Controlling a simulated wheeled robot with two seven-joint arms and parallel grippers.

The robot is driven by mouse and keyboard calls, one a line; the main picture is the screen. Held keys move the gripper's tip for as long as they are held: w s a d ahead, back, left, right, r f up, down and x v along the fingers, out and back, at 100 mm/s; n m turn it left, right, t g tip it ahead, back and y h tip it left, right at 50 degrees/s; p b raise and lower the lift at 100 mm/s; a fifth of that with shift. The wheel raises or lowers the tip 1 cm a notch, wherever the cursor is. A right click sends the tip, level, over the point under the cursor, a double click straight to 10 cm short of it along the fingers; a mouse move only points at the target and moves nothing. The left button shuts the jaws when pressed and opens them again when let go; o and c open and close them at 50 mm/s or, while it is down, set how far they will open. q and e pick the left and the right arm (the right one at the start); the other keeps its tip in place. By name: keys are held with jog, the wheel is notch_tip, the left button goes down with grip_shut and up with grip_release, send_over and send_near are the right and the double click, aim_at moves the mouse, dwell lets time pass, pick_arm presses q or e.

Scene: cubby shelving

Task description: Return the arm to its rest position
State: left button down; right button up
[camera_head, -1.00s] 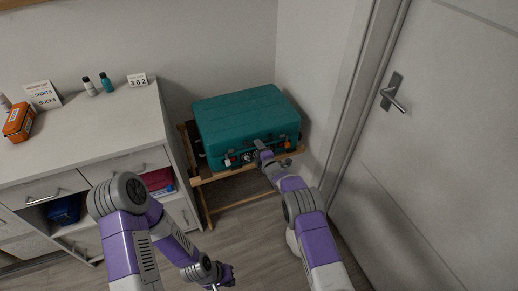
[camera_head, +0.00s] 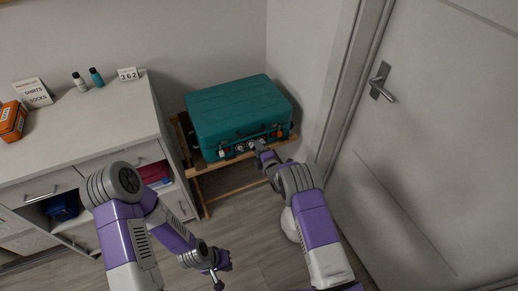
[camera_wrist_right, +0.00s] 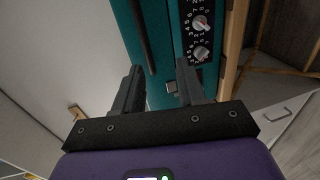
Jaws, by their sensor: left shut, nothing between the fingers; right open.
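My right gripper (camera_head: 258,146) is open and empty in front of the teal suitcase (camera_head: 238,108). In the right wrist view the two dark fingers of the right gripper (camera_wrist_right: 160,72) stand apart, with the suitcase's teal front (camera_wrist_right: 157,95) beyond them. A dial panel (camera_wrist_right: 201,24) with white numbers and a red-marked knob shows on the suitcase front. The suitcase lid is down. My left gripper (camera_head: 217,280) is shut and empty, low over the floor near the bottom edge of the head view.
The suitcase stands on a wooden rack (camera_head: 240,165). A door (camera_head: 440,130) is at right. Floor (camera_head: 240,215) shows between the arms.

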jog(key=shift+s, duration=0.1)
dwell(0.5)
jog(key=s+d+f+m+g+h, duration=0.2)
jog(key=s+d+f+m+g, duration=0.15)
jog(key=s+f+m, duration=0.35)
jog(key=s+d+f+m+g+h, duration=0.1)
jog(key=s+d+f+m+g, duration=0.15)
jog(key=s+d+m, duration=0.5)
jog(key=s+a+m+g, duration=0.1)
jog(key=s+m+g, duration=0.1)
jog(key=s, duration=0.7)
jog(key=s+a+r+m+g+y+p, duration=0.1)
jog(key=s+m, duration=0.4)
jog(key=s, duration=0.5)
jog(key=s+a+m+g, duration=0.3)
jog(key=s+g, duration=0.2)
jog(key=s, duration=0.4)
jog(key=shift+s+r+y, duration=0.3)
jog(key=shift+s+r, duration=0.05)
jog(key=shift+r, duration=0.05)
jog(key=shift+m, duration=0.25)
